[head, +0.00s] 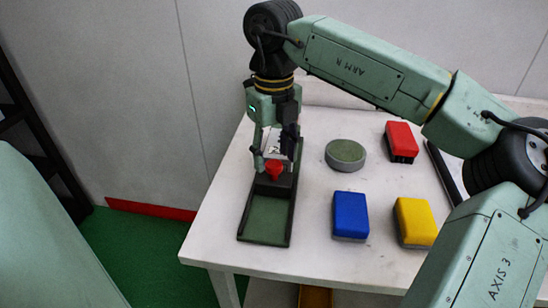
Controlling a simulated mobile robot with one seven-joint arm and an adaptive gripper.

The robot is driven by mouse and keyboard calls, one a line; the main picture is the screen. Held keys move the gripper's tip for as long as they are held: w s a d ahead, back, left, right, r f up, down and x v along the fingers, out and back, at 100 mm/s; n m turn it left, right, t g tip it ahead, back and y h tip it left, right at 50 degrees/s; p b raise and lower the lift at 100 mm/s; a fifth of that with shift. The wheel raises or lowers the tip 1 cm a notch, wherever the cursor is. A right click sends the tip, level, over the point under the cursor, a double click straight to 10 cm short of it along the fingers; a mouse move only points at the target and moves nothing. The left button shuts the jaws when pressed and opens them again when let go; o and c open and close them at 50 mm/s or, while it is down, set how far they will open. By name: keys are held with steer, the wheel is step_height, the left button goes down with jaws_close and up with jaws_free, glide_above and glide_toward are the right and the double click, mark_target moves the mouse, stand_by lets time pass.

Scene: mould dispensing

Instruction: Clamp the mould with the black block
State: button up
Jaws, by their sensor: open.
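A long black tray (240,236) with a green floor lies on the left part of the white table. A black block (272,186) with a red knob (274,169) on it sits across the middle of the tray. My gripper (275,162) points down over the tray's far half, its fingers apart on either side of the knob area. A pale, shiny piece (275,143) shows between the fingers; I cannot tell whether they touch it. I cannot tell which part is the mould. The tray's far end is partly hidden behind my gripper.
On the white table (310,258), a round green-topped disc (346,153) lies right of the tray. A blue block (350,215), a yellow block (414,221) and a red block (401,139) stand farther right. A long black object (443,170) is partly behind my arm.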

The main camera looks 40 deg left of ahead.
mark_target(274, 164)
step_height(274, 164, up, 10)
steer(key=shift+r, duration=0.15)
stand_by(0.3)
